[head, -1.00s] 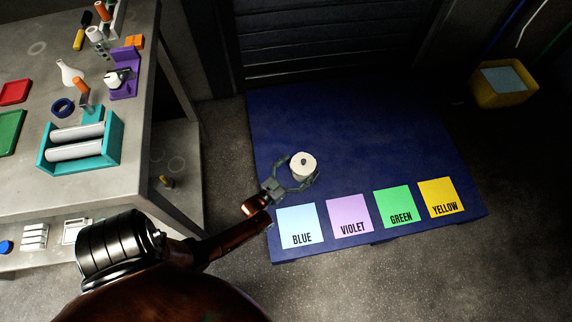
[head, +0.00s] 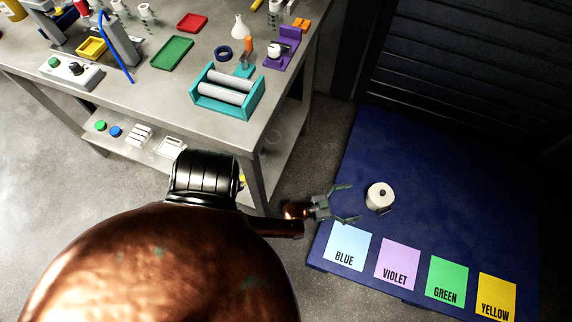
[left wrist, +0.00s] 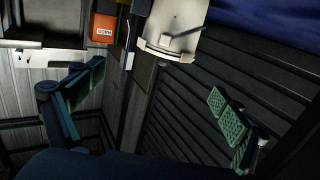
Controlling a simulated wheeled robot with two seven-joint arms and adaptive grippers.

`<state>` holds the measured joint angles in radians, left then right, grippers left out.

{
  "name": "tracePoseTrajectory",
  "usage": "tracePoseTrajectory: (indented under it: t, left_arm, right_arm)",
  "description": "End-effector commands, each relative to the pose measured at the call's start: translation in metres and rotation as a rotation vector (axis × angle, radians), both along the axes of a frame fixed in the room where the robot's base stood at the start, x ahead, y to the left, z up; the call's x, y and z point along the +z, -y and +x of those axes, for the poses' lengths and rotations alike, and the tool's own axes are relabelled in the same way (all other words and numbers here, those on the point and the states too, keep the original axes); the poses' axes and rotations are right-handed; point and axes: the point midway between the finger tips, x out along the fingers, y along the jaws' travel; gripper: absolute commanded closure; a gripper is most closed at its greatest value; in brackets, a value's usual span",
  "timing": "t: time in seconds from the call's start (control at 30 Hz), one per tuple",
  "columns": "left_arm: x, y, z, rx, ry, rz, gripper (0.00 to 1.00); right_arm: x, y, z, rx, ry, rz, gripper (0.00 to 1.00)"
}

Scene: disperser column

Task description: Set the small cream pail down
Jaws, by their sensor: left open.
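The small cream pail (head: 380,196) stands upright on the dark blue platform (head: 425,165), behind the row of coloured cards. A dark knob or fitting shows on its top. My left gripper (head: 353,203) is open and empty, just left of the pail, its fingers spread toward it with a small gap. In the left wrist view the pail (left wrist: 176,22) shows at the top, beyond the two spread fingers (left wrist: 157,90). My right gripper is in neither view.
Cards marked blue (head: 346,245), violet (head: 397,263), green (head: 446,281) and yellow (head: 496,297) lie along the platform's front. A metal workbench (head: 150,105) with a teal rack (head: 197,96) stands at left. A dark slatted shutter (head: 455,75) rises behind. The platform behind the pail is clear.

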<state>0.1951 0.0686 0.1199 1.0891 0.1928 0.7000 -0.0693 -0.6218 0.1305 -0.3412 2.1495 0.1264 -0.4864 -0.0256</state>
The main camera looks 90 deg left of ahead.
Motion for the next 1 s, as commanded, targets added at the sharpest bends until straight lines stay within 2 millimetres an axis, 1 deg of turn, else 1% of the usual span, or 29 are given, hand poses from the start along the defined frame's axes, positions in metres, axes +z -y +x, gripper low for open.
tracePoseTrajectory:
  t: [0.07, 0.27, 0.3, 0.37, 0.4, 0.43, 0.47, 0.5, 0.57, 0.6, 0.67, 0.7, 0.8, 0.9, 1.0]
  left_arm:
    - [0.017, 0.01, -0.005, -0.033, -0.014, -0.003, 0.08]
    - [0.075, 0.056, -0.022, -0.141, -0.08, -0.031, 0.08]
    - [0.087, 0.066, -0.028, -0.161, -0.094, -0.038, 0.08]
    - [0.102, 0.082, -0.039, -0.191, -0.126, -0.049, 0.08]
    - [0.106, 0.093, -0.052, -0.211, -0.166, -0.059, 0.08]
    - [0.105, 0.103, -0.066, -0.227, -0.212, -0.07, 0.08]
    - [0.099, 0.112, -0.082, -0.242, -0.268, -0.081, 0.08]
    - [0.088, 0.124, -0.105, -0.261, -0.345, -0.097, 0.08]
    - [0.07, 0.14, -0.143, -0.284, -0.467, -0.121, 0.08]
    - [0.059, 0.15, -0.168, -0.298, -0.543, -0.135, 0.08]
    - [0.045, 0.163, -0.204, -0.316, -0.649, -0.157, 0.08]
    - [0.039, 0.171, -0.226, -0.326, -0.711, -0.169, 0.08]
    - [0.029, 0.187, -0.271, -0.346, -0.836, -0.195, 0.08]
    - [0.025, 0.198, -0.298, -0.356, -0.908, -0.211, 0.08]
    - [0.024, 0.201, -0.307, -0.36, -0.933, -0.218, 0.08]
  right_arm:
    - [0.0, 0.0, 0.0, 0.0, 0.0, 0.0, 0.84]
    - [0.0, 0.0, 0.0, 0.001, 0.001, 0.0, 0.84]
    - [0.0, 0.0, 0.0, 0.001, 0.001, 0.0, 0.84]
    - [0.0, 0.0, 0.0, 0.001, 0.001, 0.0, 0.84]
    - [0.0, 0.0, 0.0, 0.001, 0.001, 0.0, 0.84]
    - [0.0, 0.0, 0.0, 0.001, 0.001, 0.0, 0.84]
    - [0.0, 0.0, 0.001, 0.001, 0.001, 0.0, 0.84]
    - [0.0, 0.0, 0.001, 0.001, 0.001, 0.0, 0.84]
    - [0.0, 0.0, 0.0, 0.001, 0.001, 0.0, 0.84]
    - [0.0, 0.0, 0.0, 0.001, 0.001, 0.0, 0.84]
    - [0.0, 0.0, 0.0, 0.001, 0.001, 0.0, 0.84]
    - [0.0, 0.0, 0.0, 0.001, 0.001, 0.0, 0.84]
    - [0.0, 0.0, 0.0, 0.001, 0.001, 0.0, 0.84]
    - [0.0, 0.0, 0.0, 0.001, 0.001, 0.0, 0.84]
    - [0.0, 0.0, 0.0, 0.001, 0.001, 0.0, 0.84]
